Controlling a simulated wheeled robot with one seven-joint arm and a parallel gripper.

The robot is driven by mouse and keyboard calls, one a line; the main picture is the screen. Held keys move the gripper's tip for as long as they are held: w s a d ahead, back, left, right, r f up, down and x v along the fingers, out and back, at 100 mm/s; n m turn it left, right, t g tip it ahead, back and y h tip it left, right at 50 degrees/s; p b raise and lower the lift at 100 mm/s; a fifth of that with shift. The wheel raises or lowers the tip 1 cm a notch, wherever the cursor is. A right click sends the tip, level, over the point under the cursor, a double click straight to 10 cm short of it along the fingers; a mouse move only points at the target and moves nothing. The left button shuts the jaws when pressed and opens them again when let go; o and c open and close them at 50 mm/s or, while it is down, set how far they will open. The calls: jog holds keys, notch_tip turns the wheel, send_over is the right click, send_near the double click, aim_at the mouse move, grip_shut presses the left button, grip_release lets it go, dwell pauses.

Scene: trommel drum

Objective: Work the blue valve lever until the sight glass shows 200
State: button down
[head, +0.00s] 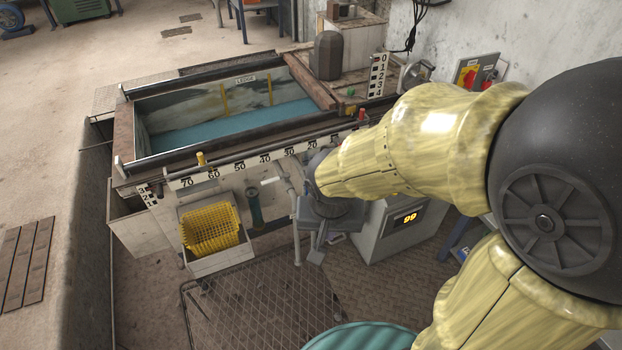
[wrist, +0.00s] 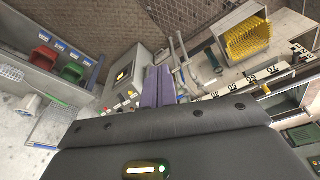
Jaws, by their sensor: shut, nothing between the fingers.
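My gripper (head: 311,252) hangs in front of the tank's near side, fingers down. In the wrist view its two purplish fingers (wrist: 158,84) are together with nothing seen between them. A grey box with a lit yellow display (head: 409,219) stands just right of the gripper; the digits look like 99. The display also shows in the wrist view (wrist: 124,74), left of the fingers. A dark teal upright cylinder (head: 254,208) is left of the gripper, below the tank's scale; I cannot tell whether it is the sight glass. I cannot make out a blue valve lever; my gripper and arm hide part of this area.
The tank (head: 127,135) holds blue water and has a numbered scale (head: 239,165) along its near edge. A yellow basket (head: 210,228) sits left of the gripper. Pale pipes (head: 289,185) stand close beside the gripper. A mesh platform (head: 262,305) lies below. Open floor is at left.

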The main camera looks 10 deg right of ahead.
jog(key=a+m+b, duration=0.1)
jog(key=a+b, duration=0.3)
jog(key=a, duration=0.4)
jog(key=shift+a+m, duration=0.15)
jog(key=shift+m, duration=0.25)
jog(key=c, duration=2.2)
grip_release()
jog(key=shift+c, duration=2)
grip_release()
jog(key=p+v, duration=0.6)
jog(key=v, duration=0.2)
jog(key=shift+a, duration=0.15)
jog(key=shift+w, duration=0.1)
